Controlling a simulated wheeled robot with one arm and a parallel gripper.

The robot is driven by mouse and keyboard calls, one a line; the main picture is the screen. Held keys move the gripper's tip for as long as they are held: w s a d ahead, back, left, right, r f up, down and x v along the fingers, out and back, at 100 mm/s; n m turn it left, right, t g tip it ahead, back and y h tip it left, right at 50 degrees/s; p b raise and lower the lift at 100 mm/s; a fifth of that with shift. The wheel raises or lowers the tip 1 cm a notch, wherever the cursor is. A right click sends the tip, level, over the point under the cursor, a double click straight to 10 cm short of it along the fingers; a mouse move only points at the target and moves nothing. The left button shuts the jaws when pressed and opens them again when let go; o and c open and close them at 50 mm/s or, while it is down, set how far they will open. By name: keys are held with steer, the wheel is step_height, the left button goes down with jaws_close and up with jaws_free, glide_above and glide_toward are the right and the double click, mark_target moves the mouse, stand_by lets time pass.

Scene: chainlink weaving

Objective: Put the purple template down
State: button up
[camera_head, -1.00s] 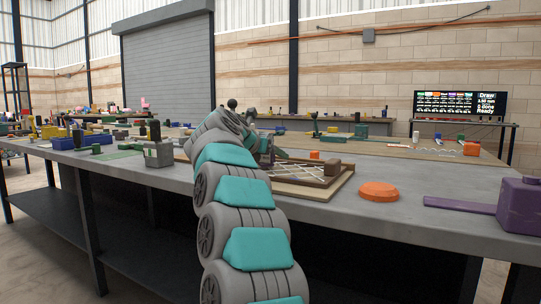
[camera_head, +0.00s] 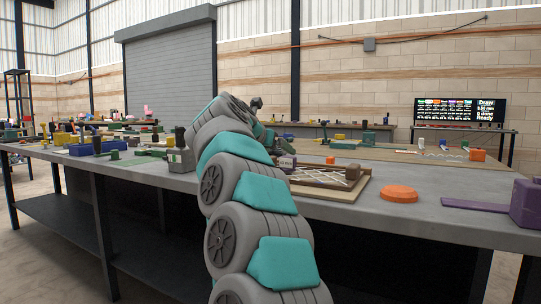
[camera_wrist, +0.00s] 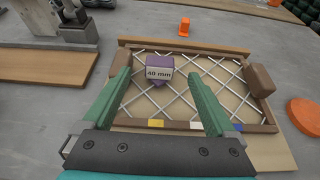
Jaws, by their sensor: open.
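The purple template (camera_wrist: 159,66) is a small block with a white "40 mm" label. It rests on or just over the white wire mesh (camera_wrist: 195,91) inside a brown wooden frame (camera_wrist: 185,44), and I cannot tell exact contact. In the head view the template (camera_head: 287,162) shows at the mesh's left end, partly behind my arm. In the head view my arm hides most of the gripper.
An orange disc (camera_wrist: 305,115) lies right of the frame, and a small orange block (camera_wrist: 184,27) stands behind it. A brown block (camera_wrist: 260,80) sits on the frame's right side. A purple tool (camera_head: 525,203) lies at the bench's right. Bare bench separates the disc and the purple tool.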

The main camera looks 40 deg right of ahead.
steer(key=shift+s+a+r, duration=0.1)
steer(key=shift+a+r, duration=0.05)
steer(key=shift+a, duration=0.15)
